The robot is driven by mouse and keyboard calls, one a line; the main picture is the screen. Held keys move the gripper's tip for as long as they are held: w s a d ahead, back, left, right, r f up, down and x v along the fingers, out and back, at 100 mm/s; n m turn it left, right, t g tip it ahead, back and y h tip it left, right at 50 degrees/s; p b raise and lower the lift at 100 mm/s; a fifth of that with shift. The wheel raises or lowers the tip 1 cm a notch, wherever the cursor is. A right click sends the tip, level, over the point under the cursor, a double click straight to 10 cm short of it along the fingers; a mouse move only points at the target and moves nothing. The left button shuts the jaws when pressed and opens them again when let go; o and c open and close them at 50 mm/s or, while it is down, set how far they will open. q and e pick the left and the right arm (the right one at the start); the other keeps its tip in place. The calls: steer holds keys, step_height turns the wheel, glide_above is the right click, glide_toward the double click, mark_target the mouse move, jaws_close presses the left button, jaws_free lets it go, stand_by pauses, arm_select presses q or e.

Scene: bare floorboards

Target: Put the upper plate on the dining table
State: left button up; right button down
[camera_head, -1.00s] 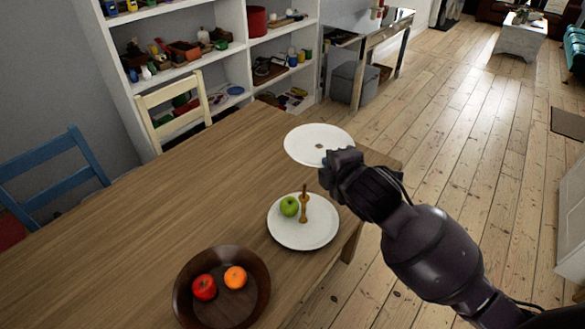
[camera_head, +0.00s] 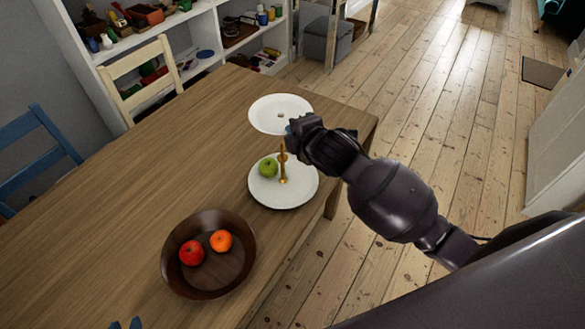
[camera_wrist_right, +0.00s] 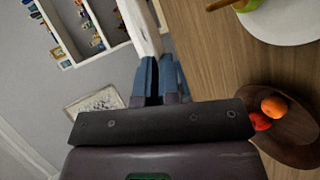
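A white plate (camera_head: 265,118) lies near the far end of the wooden dining table (camera_head: 150,165), with a small mark at its middle. A second white plate (camera_head: 300,195) lies nearer, with a green apple (camera_head: 268,167) and a gold-brown stick-like object (camera_head: 283,168) on it. Its edge shows in the right wrist view (camera_wrist_right: 285,28). My right arm comes in from the right; its wrist overlaps the far plate's edge in the picture. Its gripper (camera_wrist_right: 157,62) shows two blue fingers, slightly apart and empty. Only the tips of my left gripper (camera_head: 126,324) show, apart, at the bottom edge.
A dark bowl (camera_head: 213,282) with a red apple (camera_head: 192,252) and an orange (camera_head: 221,240) stands on the table's near part. A blue chair (camera_head: 40,150) and a cream chair (camera_head: 145,78) stand along the left side. Shelves (camera_head: 215,60) are behind. Floor right of the table is clear.

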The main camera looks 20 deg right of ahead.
step_height(320, 180, down, 15)
steer(key=shift+r, duration=0.15)
stand_by(0.4)
steer(key=c, duration=1.3)
jaws_free()
